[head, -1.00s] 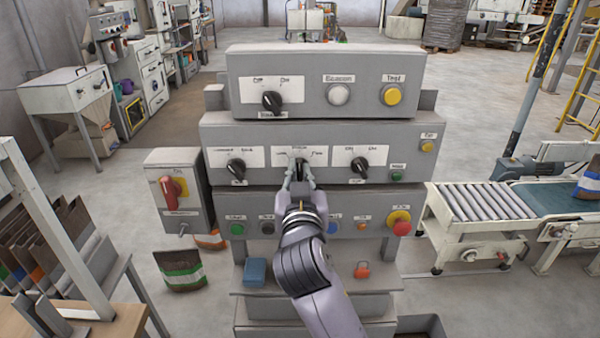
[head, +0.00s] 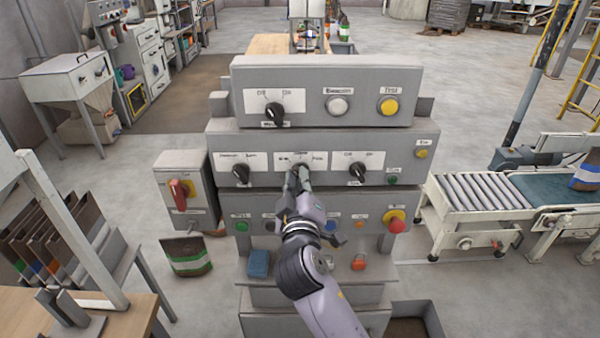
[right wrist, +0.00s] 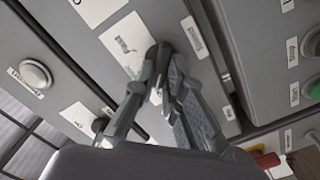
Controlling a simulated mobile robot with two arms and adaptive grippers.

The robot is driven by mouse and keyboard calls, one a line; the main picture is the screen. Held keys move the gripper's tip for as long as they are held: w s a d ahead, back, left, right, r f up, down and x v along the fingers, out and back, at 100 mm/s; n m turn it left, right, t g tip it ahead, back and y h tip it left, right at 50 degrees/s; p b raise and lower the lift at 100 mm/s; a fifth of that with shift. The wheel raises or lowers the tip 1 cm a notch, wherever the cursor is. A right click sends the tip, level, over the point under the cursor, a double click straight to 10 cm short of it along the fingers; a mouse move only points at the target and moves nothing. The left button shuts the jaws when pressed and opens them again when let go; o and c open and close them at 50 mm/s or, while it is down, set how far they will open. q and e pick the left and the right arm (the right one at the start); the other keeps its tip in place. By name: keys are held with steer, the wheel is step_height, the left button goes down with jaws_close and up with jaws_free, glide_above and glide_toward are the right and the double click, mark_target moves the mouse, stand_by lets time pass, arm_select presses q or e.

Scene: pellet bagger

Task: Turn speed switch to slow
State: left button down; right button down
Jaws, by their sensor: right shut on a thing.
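The speed switch (head: 299,167) is the middle black knob in the middle row of the grey panel, on a white label plate (head: 318,158) whose small print is blurred. My right gripper (head: 299,177) comes up from below and is shut on this knob. Its fingers hide most of the knob in the head view, so its exact pointing is hard to tell. In the right wrist view, both fingertips (right wrist: 164,78) close around the dark knob (right wrist: 160,52). My left gripper is not in view.
Similar black knobs sit left (head: 240,173) and right (head: 358,172) of the switch, with another (head: 274,113) above. Buttons and a red emergency stop (head: 396,225) lie below. A red-handled switch box (head: 183,190) stands at left, a roller conveyor (head: 490,200) at right.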

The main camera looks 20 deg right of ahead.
steer(key=shift+n+p, duration=0.3)
steer(key=shift+n, duration=0.3)
steer(key=c, duration=1.7)
jaws_free()
steer(key=shift+o, duration=0.2)
steer(key=v, duration=1.2)
